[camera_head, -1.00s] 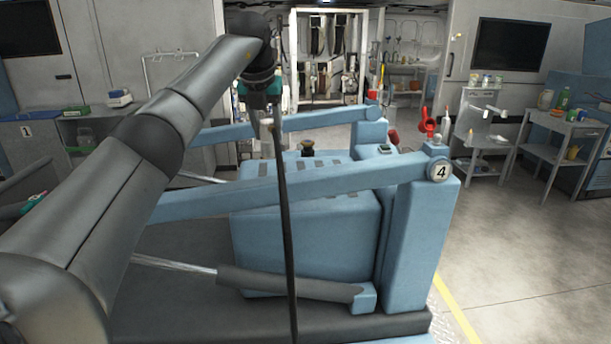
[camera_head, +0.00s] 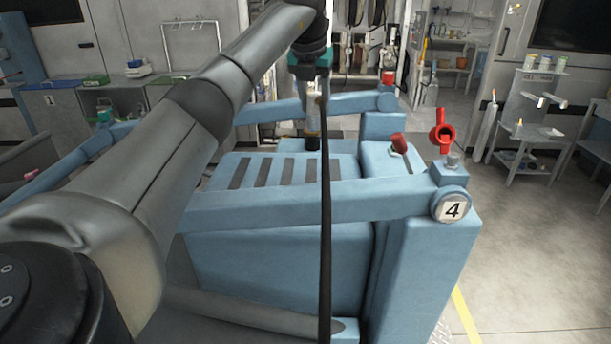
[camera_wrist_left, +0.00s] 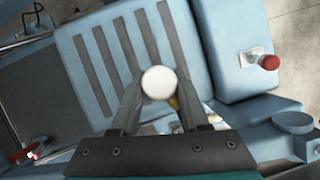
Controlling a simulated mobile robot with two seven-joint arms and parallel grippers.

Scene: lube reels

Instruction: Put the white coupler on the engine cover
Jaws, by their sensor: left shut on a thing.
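My left gripper (camera_head: 311,98) points down over the blue engine cover (camera_head: 262,262), above its slotted top. In the left wrist view, the gripper's two fingers (camera_wrist_left: 158,92) are shut on the white coupler (camera_wrist_left: 158,82), whose round white end faces the camera. The slotted cover top (camera_wrist_left: 70,52) lies beyond it. In the head view the coupler is small and partly hidden by the fingers. A dark piece (camera_head: 312,143) shows just below them; I cannot tell whether it touches the cover. My right gripper is not in view.
A thin black hose or cable (camera_head: 325,215) hangs in front of the cover. A red valve handle (camera_head: 442,132) and a red knob (camera_head: 400,143) stand at the right.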

